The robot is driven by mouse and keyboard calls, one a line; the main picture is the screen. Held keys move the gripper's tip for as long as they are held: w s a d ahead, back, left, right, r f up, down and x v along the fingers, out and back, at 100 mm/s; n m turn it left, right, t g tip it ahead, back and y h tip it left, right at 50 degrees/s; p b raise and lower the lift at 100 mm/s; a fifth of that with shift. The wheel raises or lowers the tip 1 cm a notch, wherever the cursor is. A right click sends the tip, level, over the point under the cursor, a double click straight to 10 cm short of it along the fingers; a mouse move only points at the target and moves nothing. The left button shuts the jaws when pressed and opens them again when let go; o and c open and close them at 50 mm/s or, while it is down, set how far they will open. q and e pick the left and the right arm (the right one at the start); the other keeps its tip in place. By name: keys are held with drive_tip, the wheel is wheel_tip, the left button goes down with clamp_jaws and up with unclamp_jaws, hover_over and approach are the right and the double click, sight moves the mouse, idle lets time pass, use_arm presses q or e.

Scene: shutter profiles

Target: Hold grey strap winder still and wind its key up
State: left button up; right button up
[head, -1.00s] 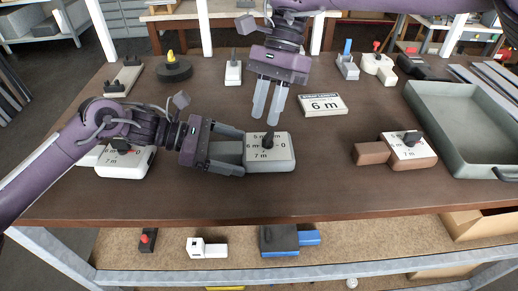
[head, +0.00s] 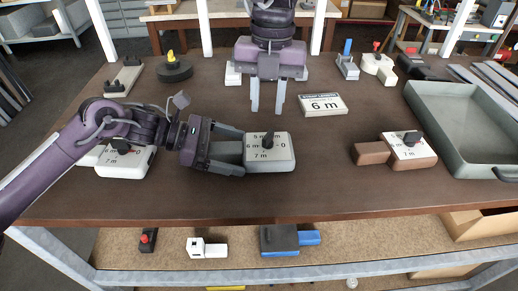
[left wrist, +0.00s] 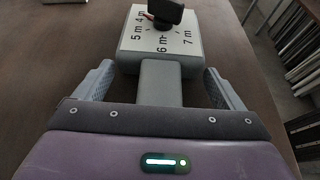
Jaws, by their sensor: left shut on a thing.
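The grey strap winder has a white dial box (head: 282,157) marked 5 m, 6 m, 7 m and 0, with an upright black key (head: 268,140) on top. A grey block (head: 227,152) extends from its left side. My left gripper (head: 238,153) is shut on this grey block, one finger along each side. The dial (left wrist: 150,48) and key (left wrist: 166,14) also show in the left wrist view, the key cut off at the top. My right gripper (head: 267,110) is open and empty, fingers pointing down, behind the key and apart from it.
A white winder (head: 125,160) lies left, partly behind my left arm; a brown one (head: 380,154) lies right. A grey-green tray (head: 470,165) fills the right side. The table's front is clear.

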sight(268, 133)
drive_tip(key=m, duration=0.4)
drive_tip(key=shift+d+r+t+h, duration=0.15)
drive_tip(key=shift+r+t+h, duration=0.05)
drive_tip(key=shift+t+h, duration=0.1)
drive_tip(key=shift+f, duration=3.95)
clamp_jaws()
drive_tip(key=n, duration=0.6)
drive_tip(key=n, duration=0.5)
drive_tip(key=shift+n, duration=0.4)
